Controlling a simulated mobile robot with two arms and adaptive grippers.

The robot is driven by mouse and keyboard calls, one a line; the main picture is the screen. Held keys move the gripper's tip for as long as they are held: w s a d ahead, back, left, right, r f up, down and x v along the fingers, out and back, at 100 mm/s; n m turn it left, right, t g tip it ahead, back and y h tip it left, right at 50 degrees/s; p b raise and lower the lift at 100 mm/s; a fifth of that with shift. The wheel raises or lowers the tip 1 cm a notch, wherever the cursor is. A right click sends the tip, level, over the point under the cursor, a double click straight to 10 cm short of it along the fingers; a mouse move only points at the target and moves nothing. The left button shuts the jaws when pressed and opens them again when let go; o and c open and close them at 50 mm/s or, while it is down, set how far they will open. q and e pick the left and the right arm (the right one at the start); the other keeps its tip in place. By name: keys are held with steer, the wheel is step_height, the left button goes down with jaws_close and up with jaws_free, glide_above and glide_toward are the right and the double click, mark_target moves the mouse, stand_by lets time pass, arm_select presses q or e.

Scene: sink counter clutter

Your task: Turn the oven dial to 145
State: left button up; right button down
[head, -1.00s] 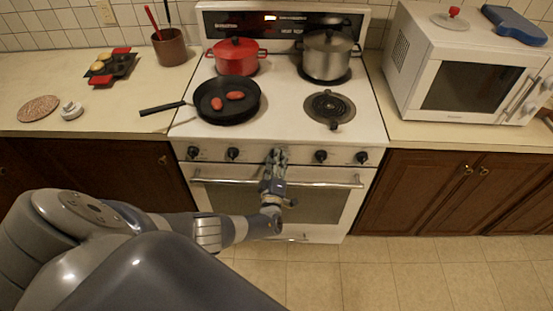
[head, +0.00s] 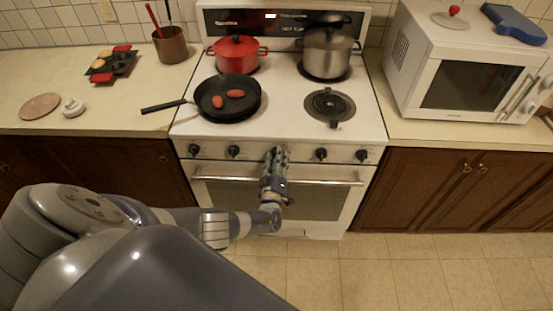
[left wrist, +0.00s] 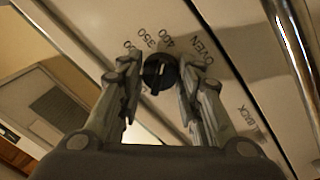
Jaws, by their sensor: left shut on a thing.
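The oven dial (left wrist: 160,72) is a round black knob with a pale pointer mark. It is on the white front panel of the stove, and the left wrist view shows it between my fingers. Printed numbers, among them 350 and 400, and the word OVEN stand around it. My left gripper (head: 277,152) is at the middle of the panel and hides the dial in the head view. Its two fingers (left wrist: 160,78) are shut on the dial, one on each side. My right gripper is not in view.
Other black knobs (head: 321,154) sit on the panel on both sides. The oven door handle (head: 325,181) runs just below. A black pan (head: 213,114) with two red items, a red pot (head: 236,55) and a steel pot (head: 328,58) stand on the stove.

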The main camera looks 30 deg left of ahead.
arm_select(q)
steer(key=o, duration=1.1)
steer(key=shift+c, duration=0.2)
steer(key=shift+s+d+f, duration=0.15)
steer(key=shift+s+d, duration=0.05)
steer(key=shift+s, duration=0.2)
steer(key=v, duration=1.1)
